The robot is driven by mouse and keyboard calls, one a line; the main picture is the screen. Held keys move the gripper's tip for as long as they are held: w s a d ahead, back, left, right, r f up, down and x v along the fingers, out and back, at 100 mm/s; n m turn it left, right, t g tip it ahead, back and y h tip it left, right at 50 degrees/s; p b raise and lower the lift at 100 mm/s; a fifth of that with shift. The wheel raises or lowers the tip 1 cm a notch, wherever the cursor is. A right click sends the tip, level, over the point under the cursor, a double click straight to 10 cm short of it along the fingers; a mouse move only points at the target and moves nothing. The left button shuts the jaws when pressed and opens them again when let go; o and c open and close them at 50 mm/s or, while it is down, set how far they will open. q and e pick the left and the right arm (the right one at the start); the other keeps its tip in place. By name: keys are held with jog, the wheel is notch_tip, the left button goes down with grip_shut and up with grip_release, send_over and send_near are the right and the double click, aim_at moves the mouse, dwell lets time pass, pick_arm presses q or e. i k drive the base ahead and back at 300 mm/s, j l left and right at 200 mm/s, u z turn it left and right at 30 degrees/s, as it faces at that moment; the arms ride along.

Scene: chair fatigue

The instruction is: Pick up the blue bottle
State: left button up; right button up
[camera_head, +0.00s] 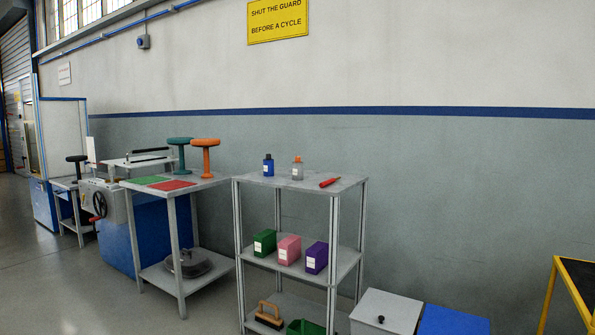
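A small blue bottle (268,166) with a dark cap and a pale label stands upright on the top shelf of a grey metal rack (326,185), toward its left side. To its right a grey bottle with an orange cap (297,168) stands upright, with a gap between the two. A red tool-like item (329,183) lies farther right on the same shelf. Neither of my grippers is in view.
Green (265,243), pink (289,250) and purple (316,258) boxes stand on the middle shelf.

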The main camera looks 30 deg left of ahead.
aim_at(268, 165)
jog(key=i+j, duration=0.1)
jog(key=j, duration=0.3)
jog(key=i+j, duration=0.1)
jog(key=j, duration=0.3)
jog(key=i+j, duration=0.1)
jog(key=j, duration=0.3)
jog(key=i+j, duration=0.1)
jog(key=j, duration=0.3)
jog(key=i+j, duration=0.1)
jog(key=j, duration=0.25)
jog(key=i+j, duration=0.15)
jog(key=j, duration=0.25)
jog(key=i+j, duration=0.1)
jog(key=j, duration=0.3)
